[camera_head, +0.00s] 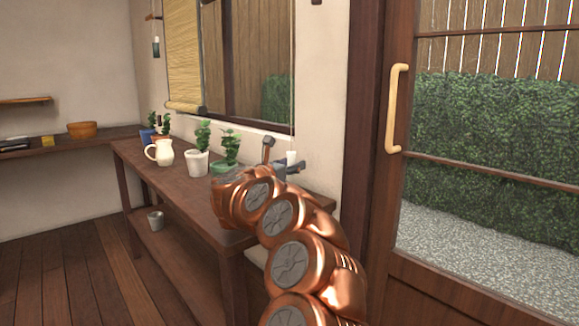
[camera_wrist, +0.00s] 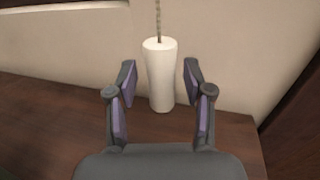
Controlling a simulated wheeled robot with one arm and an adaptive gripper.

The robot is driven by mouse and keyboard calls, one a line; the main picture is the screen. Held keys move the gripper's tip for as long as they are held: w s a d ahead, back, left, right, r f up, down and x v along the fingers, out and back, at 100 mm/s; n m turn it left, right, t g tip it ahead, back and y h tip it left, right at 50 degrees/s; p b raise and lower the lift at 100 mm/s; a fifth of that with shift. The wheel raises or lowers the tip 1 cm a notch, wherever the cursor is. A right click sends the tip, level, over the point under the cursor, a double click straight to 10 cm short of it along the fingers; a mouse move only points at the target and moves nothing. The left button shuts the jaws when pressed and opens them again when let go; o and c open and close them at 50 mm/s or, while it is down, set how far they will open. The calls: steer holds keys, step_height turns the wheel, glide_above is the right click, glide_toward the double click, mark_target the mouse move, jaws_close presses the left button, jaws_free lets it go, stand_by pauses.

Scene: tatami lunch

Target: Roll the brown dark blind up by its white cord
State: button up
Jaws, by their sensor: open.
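A white cord pull (camera_wrist: 160,72) hangs upright on a thin beaded cord (camera_wrist: 158,20) in the wrist view. My open gripper (camera_wrist: 158,84) has one finger on each side of it, with a gap to both. In the head view the white pull (camera_head: 292,157) shows small at my gripper (camera_head: 279,162), by the right end of the wall table. The cord (camera_head: 293,95) runs up along the window's right side. I cannot pick out a dark brown blind with certainty. A tan slatted blind (camera_head: 182,50) hangs over the window's left part.
The wooden table (camera_head: 180,190) under the window holds a cream jug (camera_head: 160,152), a white potted plant (camera_head: 197,163) and a green-potted plant (camera_head: 229,160) near my gripper. A glazed door with a pale handle (camera_head: 394,108) stands right. Floor is open at left.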

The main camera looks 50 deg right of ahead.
steer(key=shift+a, duration=0.15)
steer(key=a, duration=0.8)
steer(key=s+a, duration=0.1)
steer(key=a, duration=0.2)
steer(key=shift+a, duration=0.4)
